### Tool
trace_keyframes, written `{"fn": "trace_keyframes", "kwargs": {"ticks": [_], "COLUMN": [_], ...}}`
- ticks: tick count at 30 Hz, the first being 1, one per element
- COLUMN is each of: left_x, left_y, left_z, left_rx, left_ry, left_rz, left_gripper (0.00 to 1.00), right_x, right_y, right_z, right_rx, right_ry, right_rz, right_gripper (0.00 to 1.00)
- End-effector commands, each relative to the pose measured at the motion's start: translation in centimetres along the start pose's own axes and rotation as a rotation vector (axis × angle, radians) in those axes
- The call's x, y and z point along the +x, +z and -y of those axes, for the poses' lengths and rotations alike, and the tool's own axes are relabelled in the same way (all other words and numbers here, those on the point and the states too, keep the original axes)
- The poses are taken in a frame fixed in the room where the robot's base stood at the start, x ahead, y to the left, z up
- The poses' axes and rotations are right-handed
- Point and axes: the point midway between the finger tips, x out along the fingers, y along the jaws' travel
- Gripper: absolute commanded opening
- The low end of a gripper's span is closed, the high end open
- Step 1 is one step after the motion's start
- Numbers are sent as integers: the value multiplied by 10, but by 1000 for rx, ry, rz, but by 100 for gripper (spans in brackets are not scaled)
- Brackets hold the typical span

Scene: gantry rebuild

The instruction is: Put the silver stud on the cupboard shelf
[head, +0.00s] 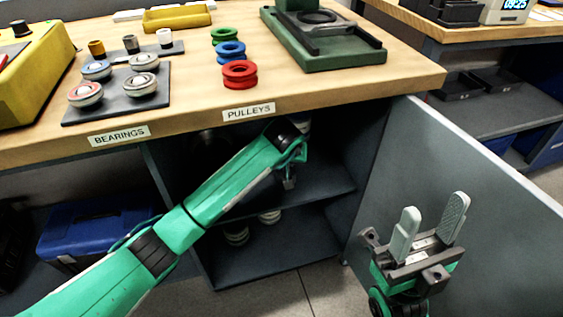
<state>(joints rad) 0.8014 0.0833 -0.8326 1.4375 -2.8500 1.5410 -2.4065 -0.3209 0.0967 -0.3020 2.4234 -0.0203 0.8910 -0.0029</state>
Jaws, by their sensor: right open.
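The cupboard under the bench is open, and its upper shelf (325,182) shows in part behind my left arm. My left gripper (290,180) is inside the cupboard above this shelf, mostly hidden by its own arm; I cannot see its jaws or whether it holds anything. I cannot pick out the silver stud with certainty. Three small pegs stand on the bench top: a brass one (96,48), a dark grey one (131,44) and a pale one (165,38). My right gripper (432,212) is open and empty in front of the cupboard door.
The grey cupboard door (490,200) stands swung open to the right. Pale round parts (236,233) sit in the lower compartment. The bench carries several bearings on a dark mat (115,107), coloured pulleys (240,74) and a green press (330,57). A blue case (95,225) is at left.

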Motion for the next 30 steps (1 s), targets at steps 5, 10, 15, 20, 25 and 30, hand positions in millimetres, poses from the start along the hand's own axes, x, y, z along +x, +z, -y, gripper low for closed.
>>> {"fn": "trace_keyframes", "kwargs": {"ticks": [5, 10, 15, 20, 25, 30], "left_x": [0, 0, 3, 3, 2, -17], "left_y": [0, 0, 2, 2, 2, -2], "left_z": [-1, -1, -1, -1, -1, 0], "left_rx": [0, 1, 1, 1, 1, 2], "left_ry": [-1, -1, -2, -1, -1, -2], "left_rz": [-2, -2, 0, 0, 0, -3], "left_gripper": [0, 0, 32, 38, 38, 38], "right_x": [1, 1, 1, 1, 2, 8], "right_y": [0, 0, 1, 1, 1, -1], "right_z": [0, 0, 0, 0, 0, 0], "right_rx": [0, 0, 0, 1, 1, 1], "right_ry": [-1, 0, -2, -2, -2, -1], "right_rz": [-3, -2, -4, -5, -5, -6], "right_gripper": [52, 52, 52, 52, 52, 52]}}
